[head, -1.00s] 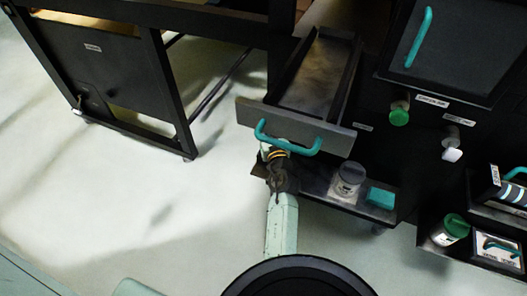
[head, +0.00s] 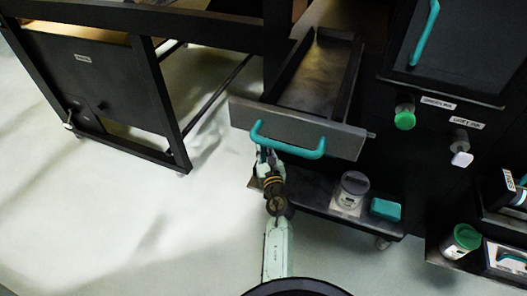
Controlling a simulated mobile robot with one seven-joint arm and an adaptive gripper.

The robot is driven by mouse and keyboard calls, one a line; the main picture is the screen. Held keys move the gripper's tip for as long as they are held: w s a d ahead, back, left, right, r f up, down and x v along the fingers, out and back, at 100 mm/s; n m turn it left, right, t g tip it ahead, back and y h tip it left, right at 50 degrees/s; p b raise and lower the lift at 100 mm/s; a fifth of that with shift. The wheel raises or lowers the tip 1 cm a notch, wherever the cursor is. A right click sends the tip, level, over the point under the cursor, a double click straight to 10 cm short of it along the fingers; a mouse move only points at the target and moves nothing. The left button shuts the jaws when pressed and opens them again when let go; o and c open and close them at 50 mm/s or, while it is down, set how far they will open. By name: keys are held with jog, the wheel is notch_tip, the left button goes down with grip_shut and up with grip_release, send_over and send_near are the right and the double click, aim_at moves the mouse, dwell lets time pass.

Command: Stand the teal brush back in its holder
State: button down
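My gripper (head: 268,162) is at the left end of the teal handle (head: 287,141) of an open grey drawer (head: 298,128). Its fingers are small and partly hidden by the handle, so I cannot tell whether they are open, shut or touching it. A teal block (head: 385,209) lies on the low dark shelf below the drawer, to the right of my gripper. I cannot tell whether it is the teal brush. No upright brush or clear brush holder can be made out.
The drawer is empty. A clear jar with a dark lid (head: 352,190) stands beside the teal block. A green knob (head: 405,118) and a white knob (head: 461,158) stick out of the dark cabinet. A green-lidded jar (head: 461,240) stands lower right. Open floor (head: 120,225) lies left.

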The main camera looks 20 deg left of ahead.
jog(key=shift+r, duration=0.15)
jog(key=shift+f, duration=0.3)
jog(key=c, duration=1.5)
grip_release()
jog(key=shift+r, duration=0.1)
